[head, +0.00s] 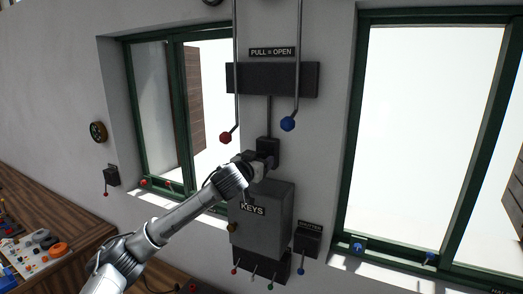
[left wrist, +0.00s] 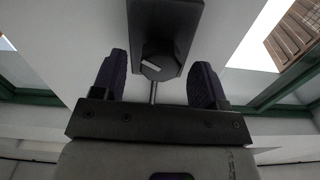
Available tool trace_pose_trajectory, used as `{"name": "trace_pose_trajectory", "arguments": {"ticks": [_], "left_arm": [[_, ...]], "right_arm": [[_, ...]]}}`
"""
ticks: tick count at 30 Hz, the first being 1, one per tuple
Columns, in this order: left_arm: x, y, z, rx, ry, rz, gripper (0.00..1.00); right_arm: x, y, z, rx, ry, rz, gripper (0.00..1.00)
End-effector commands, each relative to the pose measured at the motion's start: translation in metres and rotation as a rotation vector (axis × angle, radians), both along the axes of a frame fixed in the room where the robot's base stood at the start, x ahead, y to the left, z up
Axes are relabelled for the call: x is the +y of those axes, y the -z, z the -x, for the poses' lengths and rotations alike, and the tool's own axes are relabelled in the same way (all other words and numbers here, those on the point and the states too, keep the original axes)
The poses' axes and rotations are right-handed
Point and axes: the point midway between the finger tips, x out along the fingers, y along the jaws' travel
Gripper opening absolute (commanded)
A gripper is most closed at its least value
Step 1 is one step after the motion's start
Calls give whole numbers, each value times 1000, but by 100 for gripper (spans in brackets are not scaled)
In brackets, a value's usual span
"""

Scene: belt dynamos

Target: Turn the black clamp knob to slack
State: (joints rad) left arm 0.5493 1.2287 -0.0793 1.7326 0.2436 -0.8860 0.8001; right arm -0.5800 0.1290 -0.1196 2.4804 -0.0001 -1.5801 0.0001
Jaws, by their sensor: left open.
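The black clamp knob (left wrist: 157,68) has a white mark on its face and shows in the left wrist view on a black box (left wrist: 172,22). In the head view the black box (head: 268,146) is on the wall between the windows, and my left gripper hides the knob there. My left gripper (head: 264,163) is at the box, its arm coming from the lower left. In the left wrist view my left gripper (left wrist: 158,70) is open, one finger on each side of the knob, with gaps. I cannot tell how deep the fingers reach. My right gripper is not in view.
A grey KEYS cabinet (head: 262,222) is just below the gripper. Rods with a red knob (head: 226,138) and a blue knob (head: 288,124) hang above, near a dark PULL = OPEN box (head: 272,80). A wooden bench (head: 75,222) with small parts is at left.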

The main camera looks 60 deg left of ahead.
Motion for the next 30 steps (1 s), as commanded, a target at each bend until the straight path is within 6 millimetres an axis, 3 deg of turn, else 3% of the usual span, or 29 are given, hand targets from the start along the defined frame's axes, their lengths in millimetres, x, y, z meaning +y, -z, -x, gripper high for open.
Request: {"name": "trace_pose_trajectory", "arguments": {"ticks": [7, 19, 30], "left_arm": [[10, -1, -16, 0, -1, 0, 67], [12, 1, -19, 0, -1, -1, 67], [12, 0, -19, 0, -1, -1, 32]], "right_arm": [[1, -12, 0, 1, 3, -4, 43], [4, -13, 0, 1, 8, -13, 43], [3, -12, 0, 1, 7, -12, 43]]}}
